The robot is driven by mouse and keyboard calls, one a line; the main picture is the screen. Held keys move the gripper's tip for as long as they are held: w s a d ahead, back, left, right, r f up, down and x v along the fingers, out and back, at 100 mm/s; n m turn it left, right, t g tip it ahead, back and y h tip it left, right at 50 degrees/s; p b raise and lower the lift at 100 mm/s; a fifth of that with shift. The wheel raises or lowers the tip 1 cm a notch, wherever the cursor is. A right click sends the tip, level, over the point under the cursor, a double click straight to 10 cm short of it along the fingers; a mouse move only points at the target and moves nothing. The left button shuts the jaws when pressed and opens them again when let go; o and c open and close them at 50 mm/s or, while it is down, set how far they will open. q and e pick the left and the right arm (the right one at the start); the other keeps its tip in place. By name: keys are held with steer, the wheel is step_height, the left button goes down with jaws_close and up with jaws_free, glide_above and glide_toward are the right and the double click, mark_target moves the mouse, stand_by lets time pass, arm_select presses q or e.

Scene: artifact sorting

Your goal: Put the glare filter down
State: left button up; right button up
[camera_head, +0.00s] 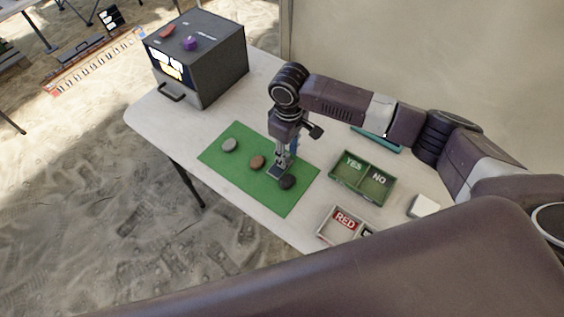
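My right gripper (281,168) points down over the green mat (238,176), close beside the dark stone (287,182) at the mat's right end. A small blue piece (294,145) shows against the gripper's fingers. I cannot tell whether it is the glare filter, or whether the fingers are shut on it. A teal flat thing (378,139) lies on the table behind my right arm, partly hidden by it. A grey stone (229,145) and a brown stone (257,162) lie on the mat. My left gripper is not in view.
A dark box-shaped machine (222,66) with a handle stands at the table's far left. A green YES/NO tray (345,186) and a RED-labelled tray (324,229) lie right of the mat. A white block (423,206) lies farther right. Bare table (165,118) shows left of the mat.

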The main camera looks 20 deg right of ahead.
jaws_close()
steer(key=shift+r, duration=0.1)
